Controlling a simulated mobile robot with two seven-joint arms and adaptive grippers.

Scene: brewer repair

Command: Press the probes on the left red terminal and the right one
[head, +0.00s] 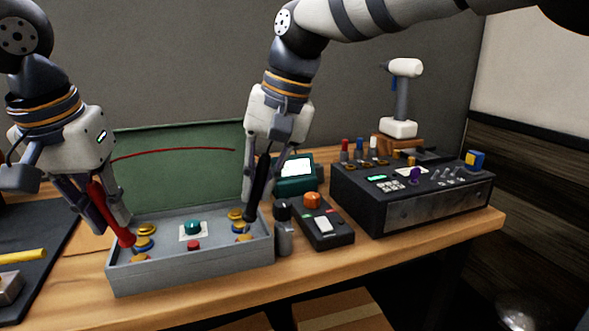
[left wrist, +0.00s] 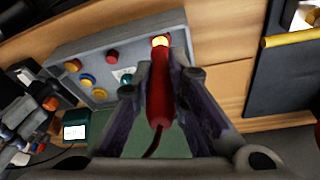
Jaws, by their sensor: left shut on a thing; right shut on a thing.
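The grey open box (head: 190,275) holds gold, blue and orange-gold terminals in a left and a right group. My left gripper (head: 108,212) is shut on the red probe (head: 104,203), which tilts down to the left group. Its tip appears over the near left terminal (left wrist: 160,41) in the left wrist view; contact cannot be told. My right gripper (head: 257,186) is shut on the black probe (head: 260,180), which points down beside the right terminals (head: 240,227). Its tip is near them; touching cannot be told.
A teal button (head: 192,228) and a red button (head: 193,245) sit between the groups. A green lid (head: 175,165) stands behind. A dark mat (head: 35,235) lies left.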

